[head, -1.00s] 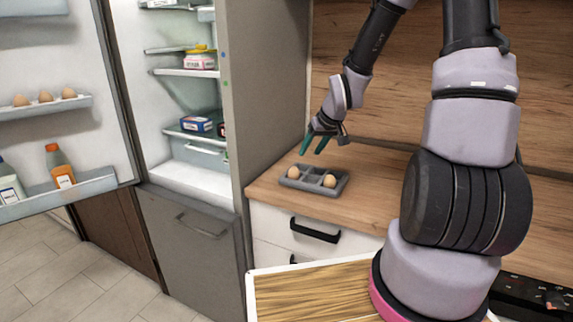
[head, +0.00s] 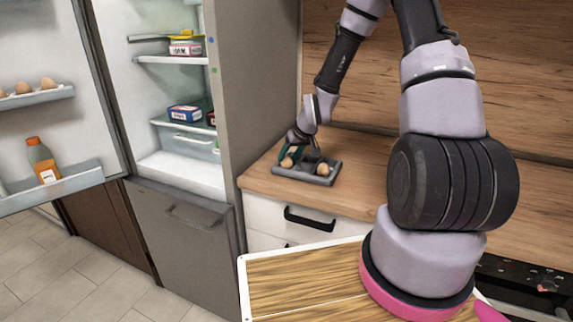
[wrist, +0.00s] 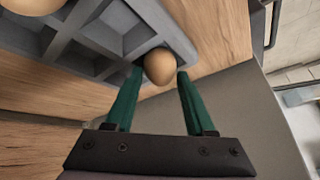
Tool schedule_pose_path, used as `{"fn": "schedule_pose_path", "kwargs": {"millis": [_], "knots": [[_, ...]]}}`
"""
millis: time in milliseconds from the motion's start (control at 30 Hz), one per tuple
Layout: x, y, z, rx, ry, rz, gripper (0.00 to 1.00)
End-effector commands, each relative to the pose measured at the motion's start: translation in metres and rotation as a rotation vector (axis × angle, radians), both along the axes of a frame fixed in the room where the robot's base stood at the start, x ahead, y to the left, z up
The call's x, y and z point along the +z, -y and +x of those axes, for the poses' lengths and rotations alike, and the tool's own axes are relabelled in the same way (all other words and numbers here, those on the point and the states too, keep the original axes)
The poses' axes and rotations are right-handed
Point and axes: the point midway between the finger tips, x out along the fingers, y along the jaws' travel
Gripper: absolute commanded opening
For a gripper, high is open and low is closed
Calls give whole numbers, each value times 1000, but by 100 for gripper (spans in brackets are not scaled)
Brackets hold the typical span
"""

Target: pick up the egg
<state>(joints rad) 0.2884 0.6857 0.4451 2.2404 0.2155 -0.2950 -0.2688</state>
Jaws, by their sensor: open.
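A brown egg (head: 287,162) sits at the left end of a grey egg tray (head: 318,180) on the wooden counter. A second egg (head: 322,169) sits at the right side of the tray. My gripper (head: 291,154) is down at the left egg, its dark fingers partly covering it. In the wrist view the egg (wrist: 159,66) lies between the tips of the two open green fingers of my gripper (wrist: 159,80). The left fingertip looks very close to the tray wall; contact cannot be told. The other egg (wrist: 32,4) is cut off at the top left.
The open fridge (head: 168,100) stands left of the counter, its side panel close to the tray. Its door (head: 50,95) holds more eggs and an orange bottle (head: 42,160). Counter (head: 350,190) right of the tray is clear.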

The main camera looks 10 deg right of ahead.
Motion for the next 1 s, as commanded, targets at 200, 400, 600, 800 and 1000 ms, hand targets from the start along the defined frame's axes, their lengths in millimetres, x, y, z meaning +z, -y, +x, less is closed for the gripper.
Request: {"fn": "schedule_pose_path", "kwargs": {"millis": [200, 400, 600, 800, 1000], "knots": [[-5, -2, 3, 0, 0, 0, 55], [-5, -2, 3, 0, 0, 0, 13], [-5, -2, 3, 0, 0, 0, 0], [0, -1, 3, 1, 2, 0, 0], [25, -1, 4, -1, 4, -1, 0]]}}
